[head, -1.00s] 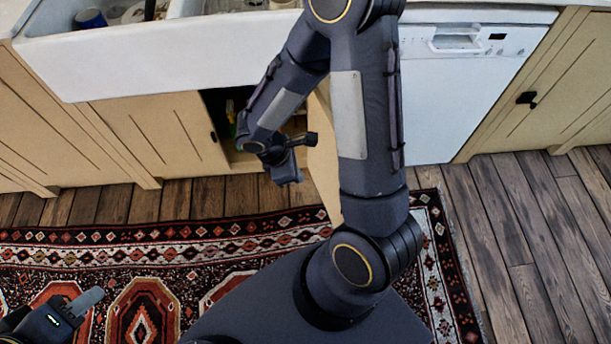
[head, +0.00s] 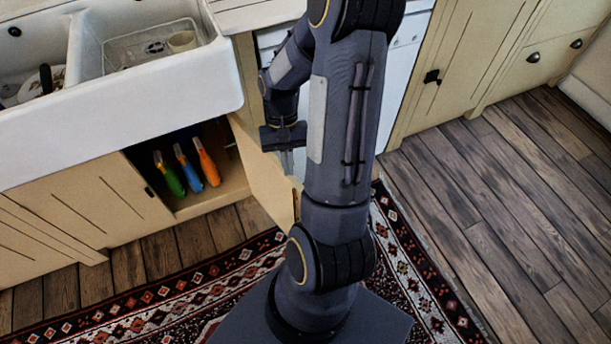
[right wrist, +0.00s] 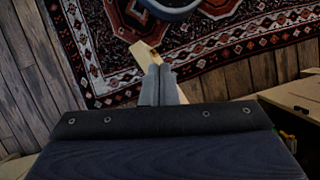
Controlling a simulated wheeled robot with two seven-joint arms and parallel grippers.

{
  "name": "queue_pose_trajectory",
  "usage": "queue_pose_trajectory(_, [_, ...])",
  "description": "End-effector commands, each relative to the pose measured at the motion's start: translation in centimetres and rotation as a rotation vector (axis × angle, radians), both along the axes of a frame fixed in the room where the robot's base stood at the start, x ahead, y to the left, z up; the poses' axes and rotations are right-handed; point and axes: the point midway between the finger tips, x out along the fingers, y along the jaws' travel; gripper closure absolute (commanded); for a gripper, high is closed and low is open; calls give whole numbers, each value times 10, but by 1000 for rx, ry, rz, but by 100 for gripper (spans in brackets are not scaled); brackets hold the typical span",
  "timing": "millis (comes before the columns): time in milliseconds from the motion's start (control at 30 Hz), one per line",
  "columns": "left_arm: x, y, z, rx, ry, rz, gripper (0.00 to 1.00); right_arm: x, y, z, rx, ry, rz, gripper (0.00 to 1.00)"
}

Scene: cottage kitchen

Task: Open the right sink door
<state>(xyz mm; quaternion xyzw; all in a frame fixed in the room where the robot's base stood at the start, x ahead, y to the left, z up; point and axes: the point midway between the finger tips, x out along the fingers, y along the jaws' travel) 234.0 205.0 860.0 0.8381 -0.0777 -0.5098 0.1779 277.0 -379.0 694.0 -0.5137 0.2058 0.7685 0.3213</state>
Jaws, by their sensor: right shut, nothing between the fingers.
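The right sink door (head: 262,172) stands swung well out from the cabinet under the white sink, so the cupboard is open. My right gripper (head: 287,165) is shut and empty, pointing down at the door's upper part. In the right wrist view its closed fingers (right wrist: 158,84) lie over the pale door edge (right wrist: 143,54); I cannot tell whether they touch. Part of the door is hidden behind my right arm. My left gripper is out of view.
Green, blue and orange bottles (head: 187,168) stand inside the cupboard. The left sink door (head: 95,200) is closed. A white dishwasher (head: 400,75) is behind my arm. A patterned rug (head: 170,295) covers the floor in front; bare planks (head: 480,190) lie to the right.

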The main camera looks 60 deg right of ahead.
Motion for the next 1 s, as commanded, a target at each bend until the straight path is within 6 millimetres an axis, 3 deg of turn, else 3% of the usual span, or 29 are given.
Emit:
queue_pose_trajectory(33, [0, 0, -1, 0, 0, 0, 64, -13, -27, 3, -10, 7, -248, 100])
queue_pose_trajectory(100, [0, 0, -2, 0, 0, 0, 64, -26, -54, 9, -15, 13, -533, 100])
queue_pose_trajectory(200, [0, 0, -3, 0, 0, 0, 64, -43, -84, 18, -20, 14, -836, 100])
queue_pose_trajectory(333, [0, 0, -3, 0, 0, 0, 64, -55, -104, 25, -21, 10, -1044, 100])
queue_pose_trajectory(567, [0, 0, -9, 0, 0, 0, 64, -56, -101, 7, -18, 14, -1088, 100])
queue_pose_trajectory(900, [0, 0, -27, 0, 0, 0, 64, -48, -75, -61, -17, 15, -1084, 100])
queue_pose_trajectory(1000, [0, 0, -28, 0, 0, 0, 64, -44, -64, -68, -19, 10, -1081, 100])
